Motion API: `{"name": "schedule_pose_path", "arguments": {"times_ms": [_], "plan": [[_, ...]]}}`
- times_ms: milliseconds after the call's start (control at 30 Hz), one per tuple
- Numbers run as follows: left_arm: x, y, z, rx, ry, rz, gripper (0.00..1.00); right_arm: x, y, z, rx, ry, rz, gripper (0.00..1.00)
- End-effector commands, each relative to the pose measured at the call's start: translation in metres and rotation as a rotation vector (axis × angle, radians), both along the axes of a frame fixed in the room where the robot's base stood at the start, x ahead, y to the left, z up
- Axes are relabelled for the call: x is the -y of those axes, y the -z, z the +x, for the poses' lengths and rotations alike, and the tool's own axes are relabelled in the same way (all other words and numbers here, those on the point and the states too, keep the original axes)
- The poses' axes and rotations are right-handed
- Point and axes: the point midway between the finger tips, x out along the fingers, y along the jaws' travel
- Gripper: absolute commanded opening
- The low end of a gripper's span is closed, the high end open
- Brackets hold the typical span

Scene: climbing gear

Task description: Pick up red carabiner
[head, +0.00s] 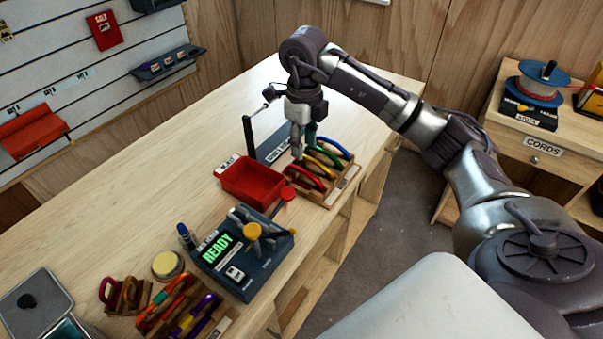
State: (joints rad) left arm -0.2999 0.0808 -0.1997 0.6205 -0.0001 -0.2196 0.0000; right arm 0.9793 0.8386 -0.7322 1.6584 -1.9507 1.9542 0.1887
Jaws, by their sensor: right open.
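A wooden rack (340,184) on the bench holds several coloured carabiners in a row. The gripper hides part of the row. My left gripper is out of view.
A red tray (252,180) stands left of the rack, beside a thin black post (255,133). A dark device reading READY (243,257) is nearer. More racked carabiners (178,306) sit at the front left. The bench's back (215,110) is clear.

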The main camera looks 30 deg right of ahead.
Motion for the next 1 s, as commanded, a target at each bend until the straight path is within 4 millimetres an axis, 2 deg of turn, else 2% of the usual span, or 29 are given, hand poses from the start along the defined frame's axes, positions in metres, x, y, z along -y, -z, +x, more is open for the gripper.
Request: {"name": "schedule_pose_path", "arguments": {"times_ms": [100,200,367,500,600,700,800,1000], "plan": [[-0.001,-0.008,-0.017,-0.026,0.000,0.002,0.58,0.000,0.023,-0.001,-0.005,-0.001,0.001,0.42],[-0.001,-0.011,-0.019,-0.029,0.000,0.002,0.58,0.000,0.038,0.000,-0.004,0.001,0.003,0.42],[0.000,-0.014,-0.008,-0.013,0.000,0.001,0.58,0.000,0.050,0.001,-0.001,-0.001,0.003,0.42],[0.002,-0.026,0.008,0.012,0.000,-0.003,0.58,0.002,0.061,0.003,-0.005,0.002,0.004,0.42],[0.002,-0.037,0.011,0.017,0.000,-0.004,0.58,0.004,0.076,0.006,-0.005,0.001,0.005,0.42],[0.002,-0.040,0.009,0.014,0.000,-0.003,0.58,0.005,0.092,0.007,-0.003,0.000,0.005,0.42],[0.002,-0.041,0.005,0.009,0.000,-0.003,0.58,0.005,0.100,0.007,-0.001,0.000,0.004,0.42],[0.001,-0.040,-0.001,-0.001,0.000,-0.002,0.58,0.005,0.103,0.008,0.001,-0.001,0.004,0.42]]}}
